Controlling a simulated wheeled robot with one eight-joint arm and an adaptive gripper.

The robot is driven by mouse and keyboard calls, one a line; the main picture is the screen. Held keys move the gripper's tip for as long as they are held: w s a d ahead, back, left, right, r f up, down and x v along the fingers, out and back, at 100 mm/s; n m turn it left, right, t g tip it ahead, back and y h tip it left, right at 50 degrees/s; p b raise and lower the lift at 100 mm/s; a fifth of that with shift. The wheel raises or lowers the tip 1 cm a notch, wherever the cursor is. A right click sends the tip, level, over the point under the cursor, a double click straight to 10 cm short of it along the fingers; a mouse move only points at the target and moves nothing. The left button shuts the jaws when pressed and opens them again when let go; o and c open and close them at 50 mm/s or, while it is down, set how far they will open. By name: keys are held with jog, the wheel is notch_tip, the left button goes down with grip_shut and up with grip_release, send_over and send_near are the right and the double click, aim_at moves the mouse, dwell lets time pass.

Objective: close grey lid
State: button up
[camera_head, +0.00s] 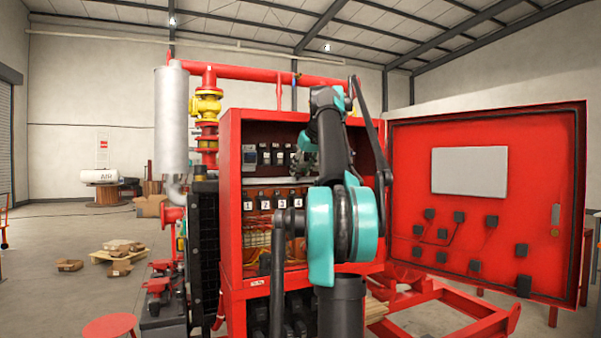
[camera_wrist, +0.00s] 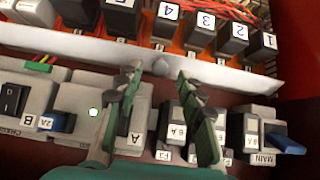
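My gripper (camera_wrist: 160,85) is open in the wrist view, its two green-padded fingers apart with nothing seen between them. It reaches into the red cabinet (camera_head: 232,200), near the upper row of devices. Below and left of the fingers is a pale grey housing (camera_wrist: 75,97) marked A, with a small lit green spot. A second grey housing (camera_wrist: 22,105) marked B, with a black switch, is at the left. I cannot tell which surface is the grey lid, or how it stands. My gripper's fingers and palm hide part of housing A.
Black breakers (camera_wrist: 172,125) stand right of housing A, with a blue-handled main switch (camera_wrist: 285,143) further right. A pale rail (camera_wrist: 225,75) and numbered black blocks (camera_wrist: 232,40) lie beyond. The cabinet's red door (camera_head: 400,215) stands open at the right.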

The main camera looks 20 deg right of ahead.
jog(key=shift+w+f, duration=0.35)
jog(key=shift+f, duration=0.05)
grip_shut()
